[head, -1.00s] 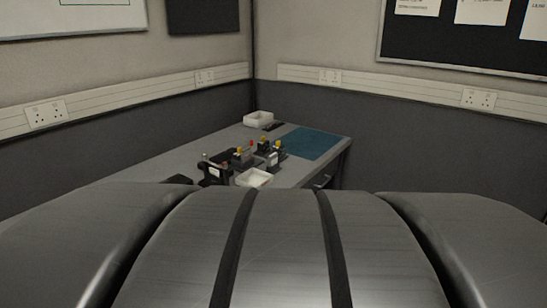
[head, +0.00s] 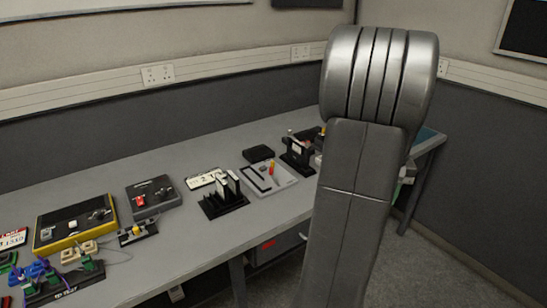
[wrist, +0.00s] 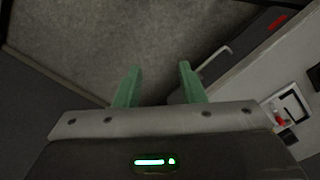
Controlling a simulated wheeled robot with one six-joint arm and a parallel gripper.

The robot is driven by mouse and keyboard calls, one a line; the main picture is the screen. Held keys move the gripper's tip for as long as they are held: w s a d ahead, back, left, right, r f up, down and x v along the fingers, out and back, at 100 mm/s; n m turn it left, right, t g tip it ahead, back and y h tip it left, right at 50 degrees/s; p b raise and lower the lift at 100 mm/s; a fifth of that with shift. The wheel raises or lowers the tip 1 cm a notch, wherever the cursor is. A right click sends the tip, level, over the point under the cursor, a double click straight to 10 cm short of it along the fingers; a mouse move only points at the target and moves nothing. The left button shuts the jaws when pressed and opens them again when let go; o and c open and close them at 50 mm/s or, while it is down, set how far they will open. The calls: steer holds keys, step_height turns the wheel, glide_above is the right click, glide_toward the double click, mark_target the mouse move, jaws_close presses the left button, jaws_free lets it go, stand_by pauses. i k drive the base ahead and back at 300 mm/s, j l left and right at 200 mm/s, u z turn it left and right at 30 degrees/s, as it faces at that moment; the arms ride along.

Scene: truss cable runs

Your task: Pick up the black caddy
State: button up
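A black holder (head: 298,152), which looks like the black caddy, stands upright on the grey bench, just left of my arm in the head view. It has a pale label and thin items standing in it; its right side is close to my arm's outline and partly hard to make out. My gripper (wrist: 158,82) shows in the wrist view with two green fingers apart and nothing between them. It is over the floor beside the bench, away from the black holder.
A grey tray (head: 283,184) with a red-orange tool, a black box (head: 258,153) and a black rack (head: 232,207) with white cards stand left of the holder. Yellow and dark grey units are farther left. The bench's front edge and a drawer (head: 270,244) lie below.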

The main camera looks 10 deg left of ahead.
mark_target(303, 162)
steer(key=i+l+u, duration=0.15)
steer(key=u, duration=0.3)
steer(key=i+l+u, duration=0.25)
steer(key=u, duration=0.25)
steer(key=i+l+u, duration=0.25)
steer(key=u, duration=0.2)
steer(key=i+l, duration=0.15)
steer(key=l, duration=0.15)
steer(key=i+l, duration=0.1)
steer(key=l, duration=0.25)
steer(key=i+l+u, duration=0.1)
steer(key=l, duration=0.2)
